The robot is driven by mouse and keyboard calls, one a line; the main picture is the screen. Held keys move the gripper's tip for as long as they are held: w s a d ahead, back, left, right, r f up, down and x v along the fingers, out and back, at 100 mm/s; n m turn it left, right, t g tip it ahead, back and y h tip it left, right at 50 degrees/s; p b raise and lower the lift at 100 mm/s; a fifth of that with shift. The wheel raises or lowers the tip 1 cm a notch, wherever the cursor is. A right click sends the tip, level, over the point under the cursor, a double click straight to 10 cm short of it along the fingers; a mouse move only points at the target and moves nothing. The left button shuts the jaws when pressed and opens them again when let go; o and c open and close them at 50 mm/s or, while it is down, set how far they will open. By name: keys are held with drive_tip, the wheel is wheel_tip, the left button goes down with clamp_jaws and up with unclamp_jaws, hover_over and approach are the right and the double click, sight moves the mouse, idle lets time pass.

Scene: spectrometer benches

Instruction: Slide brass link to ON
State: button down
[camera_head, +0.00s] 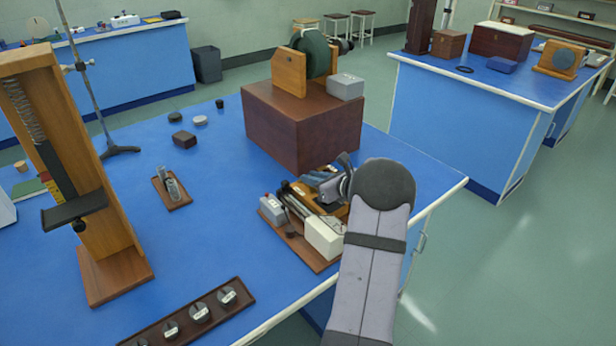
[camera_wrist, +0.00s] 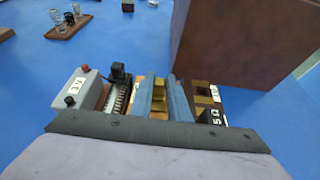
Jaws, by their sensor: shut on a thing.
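The brass link (camera_wrist: 158,97) shows in the wrist view as a brass-coloured piece between the two blue fingers of my gripper (camera_wrist: 160,92). The fingers are shut on it, and it sits low on the wooden apparatus board. Further brass pieces (camera_wrist: 203,92) lie just right of the right finger, beside small white labels that I cannot read surely. In the head view my gripper (camera_head: 314,180) is at the back of the apparatus board (camera_head: 308,252). There the fingers and wrist hide the link, and I cannot tell its exact position along its travel.
Left of the fingers stand a grey 3 V battery box (camera_wrist: 86,88) and a coil (camera_wrist: 118,98). A large brown box (camera_head: 300,125) rises close behind my gripper. A white block (camera_head: 323,237) sits at the board's front.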

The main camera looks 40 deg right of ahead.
drive_tip(key=shift+s, duration=0.4)
drive_tip(key=shift+f, duration=0.15)
drive_tip(key=c, duration=1.8)
unclamp_jaws()
drive_tip(key=shift+o, duration=0.6)
drive_tip(key=shift+s, duration=0.15)
drive_tip(key=shift+b+v, duration=0.6)
drive_tip(key=shift+v, duration=3.05)
